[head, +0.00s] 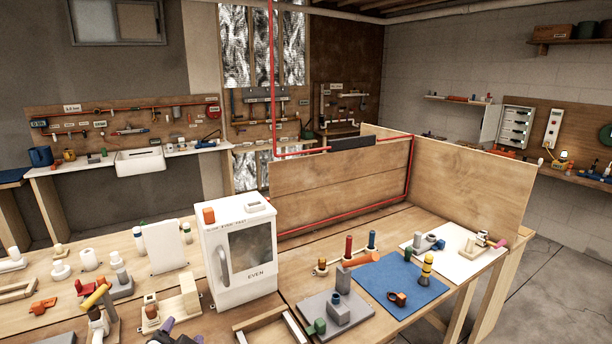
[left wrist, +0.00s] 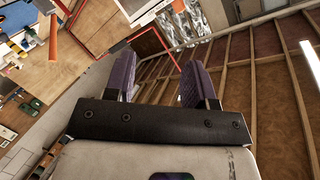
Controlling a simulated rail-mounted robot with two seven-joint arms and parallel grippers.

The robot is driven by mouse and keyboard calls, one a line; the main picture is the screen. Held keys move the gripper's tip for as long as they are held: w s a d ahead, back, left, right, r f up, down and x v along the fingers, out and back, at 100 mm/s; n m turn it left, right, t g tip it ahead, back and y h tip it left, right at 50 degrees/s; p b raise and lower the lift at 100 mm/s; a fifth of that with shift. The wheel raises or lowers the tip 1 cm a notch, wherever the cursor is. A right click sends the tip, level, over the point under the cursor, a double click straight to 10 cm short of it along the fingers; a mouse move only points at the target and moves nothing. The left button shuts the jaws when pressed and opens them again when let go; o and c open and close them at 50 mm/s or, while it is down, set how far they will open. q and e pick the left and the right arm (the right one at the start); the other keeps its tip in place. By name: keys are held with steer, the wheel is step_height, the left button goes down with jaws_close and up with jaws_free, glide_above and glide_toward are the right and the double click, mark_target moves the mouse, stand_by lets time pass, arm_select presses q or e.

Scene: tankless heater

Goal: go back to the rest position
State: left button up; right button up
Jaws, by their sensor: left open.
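The rest of the left arm is mostly hidden below the head view. My right gripper is in neither view.
A white oven-like box (head: 239,255) stands on the wooden bench near my left gripper. A blue mat (head: 392,280), a grey base plate (head: 345,318) and a white mat (head: 446,264) lie to the right. Upright wooden panels (head: 335,180) close off the bench's back.

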arm_select(q)
steer(key=s+f+n+g+h, duration=0.4)
steer(key=s+f+g, duration=0.8)
steer(key=s+f, duration=2.1)
step_height(320, 180, up, 32)
steer(key=p, duration=3.2)
steer(key=shift+s+a+n+t+y, duration=0.15)
steer(key=shift+a+n+t+y, duration=0.15)
steer(key=shift+y, duration=0.1)
steer(key=shift+r, duration=0.1)
